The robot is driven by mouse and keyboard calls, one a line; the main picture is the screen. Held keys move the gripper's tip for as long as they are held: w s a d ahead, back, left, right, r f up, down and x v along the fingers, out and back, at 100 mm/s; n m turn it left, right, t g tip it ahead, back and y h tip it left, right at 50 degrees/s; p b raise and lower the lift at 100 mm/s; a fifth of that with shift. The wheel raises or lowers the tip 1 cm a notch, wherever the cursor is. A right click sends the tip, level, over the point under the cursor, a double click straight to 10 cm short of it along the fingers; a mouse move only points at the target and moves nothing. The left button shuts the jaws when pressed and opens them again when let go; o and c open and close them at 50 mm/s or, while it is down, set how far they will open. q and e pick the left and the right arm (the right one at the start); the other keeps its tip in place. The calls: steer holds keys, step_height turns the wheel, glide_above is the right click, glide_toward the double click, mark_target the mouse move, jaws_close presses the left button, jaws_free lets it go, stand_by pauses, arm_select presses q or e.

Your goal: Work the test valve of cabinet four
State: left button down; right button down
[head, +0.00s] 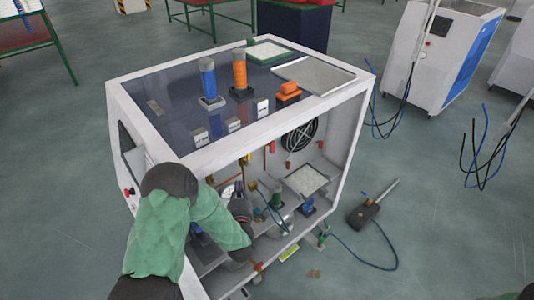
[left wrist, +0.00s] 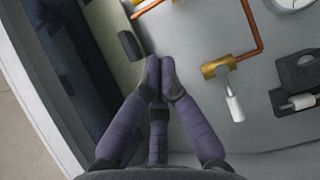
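A white cabinet (head: 238,140) stands open at the front, with pipes and fittings inside. I cannot read a number on it. My left arm reaches into the left part of the opening, and my left gripper (head: 239,190) is partly hard to make out there. In the left wrist view the left gripper (left wrist: 160,78) has its fingertips together, with nothing seen between them. A brass valve (left wrist: 216,67) with a white handle (left wrist: 234,103) sits on a copper pipe to the right of the fingertips, apart from them.
A small dark block (left wrist: 130,45) is on the wall left of the fingertips. A round gauge (left wrist: 292,3) and a black fitting (left wrist: 298,75) are at the right. Blue and orange cylinders (head: 239,72) stand on top. A handheld device (head: 364,213) lies on the floor at right.

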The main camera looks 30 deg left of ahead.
arm_select(q)
steer(key=d+f+m+g+h, duration=0.4)
steer(key=d+f+m+h, duration=0.6)
steer(key=d+f, duration=0.7)
steer(key=s+d+f+m+g+h, duration=0.2)
steer(key=s+d+f+m+g, duration=0.2)
steer(key=s+d+m, duration=0.2)
steer(key=s+d+f+m+g+h, duration=0.3)
steer(key=s+d+m, duration=0.4)
steer(key=s+d, duration=0.3)
steer(key=shift+s+d+f+g, duration=0.25)
steer(key=shift+s+f+g, duration=0.6)
steer(key=shift+g, duration=0.35)
